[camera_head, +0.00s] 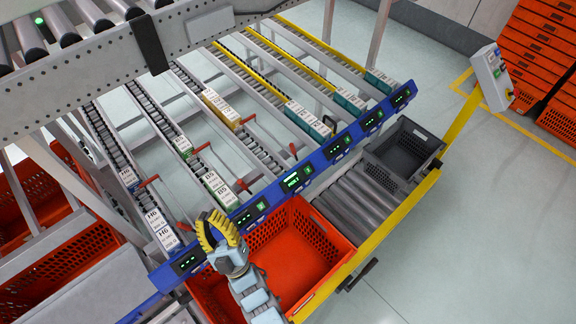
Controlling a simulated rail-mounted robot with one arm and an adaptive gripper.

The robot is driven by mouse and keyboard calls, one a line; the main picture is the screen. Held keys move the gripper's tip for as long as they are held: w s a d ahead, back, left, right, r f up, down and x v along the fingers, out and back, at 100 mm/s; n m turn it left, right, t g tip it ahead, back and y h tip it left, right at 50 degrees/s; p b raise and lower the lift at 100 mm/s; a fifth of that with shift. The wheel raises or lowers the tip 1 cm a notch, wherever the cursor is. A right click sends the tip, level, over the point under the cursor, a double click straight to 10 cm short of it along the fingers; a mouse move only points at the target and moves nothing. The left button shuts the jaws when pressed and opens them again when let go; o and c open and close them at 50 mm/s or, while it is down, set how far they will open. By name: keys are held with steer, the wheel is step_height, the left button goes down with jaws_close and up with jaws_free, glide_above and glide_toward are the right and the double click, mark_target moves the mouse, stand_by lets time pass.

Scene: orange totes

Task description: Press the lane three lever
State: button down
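A blue rail (270,195) runs along the front of the sloped lanes and carries several small displays. One display (293,181) glows bright green and seems to show a 3. A red lever (294,151) stands up just behind and above it. Another red lever (241,184) stands further left, between two lanes. I cannot tell for certain which lever is lane three's. My gripper (215,230), with yellow ribbed fingers, is at the left part of the rail, above the front tote and apart from both levers. Its fingertips are too small to tell open or shut; no held object shows.
Labelled boxes (220,188) sit in the lanes. A grey beam (110,70) crosses above the left lanes. A control box (492,78) stands right.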

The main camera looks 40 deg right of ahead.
steer(key=w+d+f+n+g+h+b, duration=0.25)
steer(key=w+d+f+b, duration=0.35)
steer(key=f, duration=0.3)
steer(key=w+d+f+n+g+h+b, duration=0.2)
steer(key=w+d+f+g+b, duration=0.1)
steer(key=d+f+b, duration=0.6)
steer(key=w+d+f+n+g+h+b, duration=0.2)
steer(key=d+f+g+b, duration=0.3)
steer(key=d+f+b, duration=0.4)
steer(key=d+f+n+h, duration=0.1)
steer(key=d+f, duration=0.6)
steer(key=f, duration=0.1)
steer(key=shift+d+g+h, duration=0.15)
steer(key=shift+g+h, duration=0.1)
steer(key=shift+f+b+x, duration=0.2)
steer(key=shift+b+x, duration=0.65)
steer(key=shift+x, duration=2.2)
steer(key=w+d+r+b, duration=0.1)
steer(key=w+d+r, duration=0.1)
steer(key=w+d, duration=0.2)
steer(key=shift+d, duration=0.85)
steer(key=shift+w+r+p, duration=0.1)
steer(key=shift+r+p, duration=0.1)
steer(key=shift+p, duration=0.3)
